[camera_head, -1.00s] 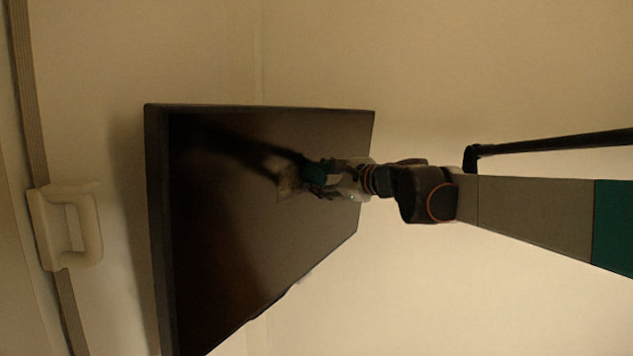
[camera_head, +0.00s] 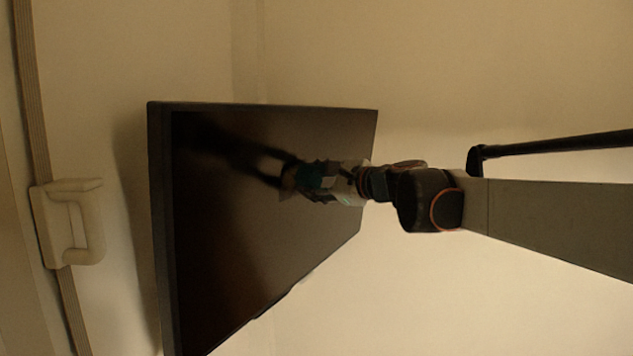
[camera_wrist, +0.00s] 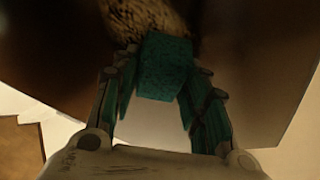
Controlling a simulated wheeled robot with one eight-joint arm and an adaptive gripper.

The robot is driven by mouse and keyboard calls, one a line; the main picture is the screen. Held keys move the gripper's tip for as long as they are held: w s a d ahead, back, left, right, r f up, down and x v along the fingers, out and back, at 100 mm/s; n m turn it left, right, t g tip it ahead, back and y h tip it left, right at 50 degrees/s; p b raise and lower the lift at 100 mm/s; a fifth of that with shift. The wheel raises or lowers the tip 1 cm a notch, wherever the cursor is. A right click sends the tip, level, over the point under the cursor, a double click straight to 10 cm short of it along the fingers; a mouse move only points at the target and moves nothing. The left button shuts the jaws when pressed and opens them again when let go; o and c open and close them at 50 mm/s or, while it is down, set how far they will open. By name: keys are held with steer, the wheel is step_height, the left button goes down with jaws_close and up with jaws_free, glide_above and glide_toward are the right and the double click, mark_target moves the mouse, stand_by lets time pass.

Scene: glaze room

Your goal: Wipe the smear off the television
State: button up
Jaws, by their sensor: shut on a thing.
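The television (camera_head: 225,270) is a dark, thin panel on the wall, left of centre in the head view. The smear (camera_wrist: 150,18) is a mottled brown patch on its screen at the top of the wrist view. In the head view only a small part of it shows beside my gripper. My gripper (camera_head: 308,177) is in front of the screen, shut on a teal block (camera_wrist: 165,68), which looks like a sponge. The block's far end overlaps the smear's lower edge in the wrist view. I cannot tell whether it touches the screen.
A pale handle-like fitting (camera_head: 75,222) sits on a ribbed strip (camera_head: 32,110) left of the television. Bare wall (camera_head: 450,60) lies around the television. A brown surface (camera_wrist: 18,150) shows at the lower left of the wrist view.

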steer(key=shift+s+a+r, duration=0.1)
steer(key=shift+s+a, duration=0.6)
steer(key=shift+s, duration=0.4)
steer(key=shift+s+a+f, duration=0.1)
steer(key=shift+s+a, duration=0.6)
steer(key=shift+s, duration=0.35)
steer(key=shift+s+a+r, duration=0.1)
steer(key=shift+s+a, duration=0.6)
steer(key=shift+s, duration=0.4)
steer(key=shift+r, duration=0.15)
steer(key=w+d, duration=0.6)
steer(key=w, duration=0.4)
steer(key=shift+d, duration=0.25)
steer(key=shift+s+a, duration=1.1)
steer(key=shift+s, duration=0.6)
steer(key=shift+s+a, duration=1.05)
steer(key=shift+s, duration=0.6)
steer(key=shift+s+a, duration=1.1)
steer(key=shift+s, duration=0.6)
steer(key=shift+d, duration=0.15)
steer(key=shift+s+d+f, duration=0.15)
steer(key=shift+s+d, duration=0.4)
steer(key=shift+d, duration=0.25)
steer(key=shift+s+d+f, duration=0.1)
steer(key=shift+s+d, duration=0.4)
steer(key=shift+d, duration=0.3)
steer(key=shift+s+d+f, duration=0.15)
steer(key=shift+s+d, duration=0.4)
steer(key=shift+d, duration=0.25)
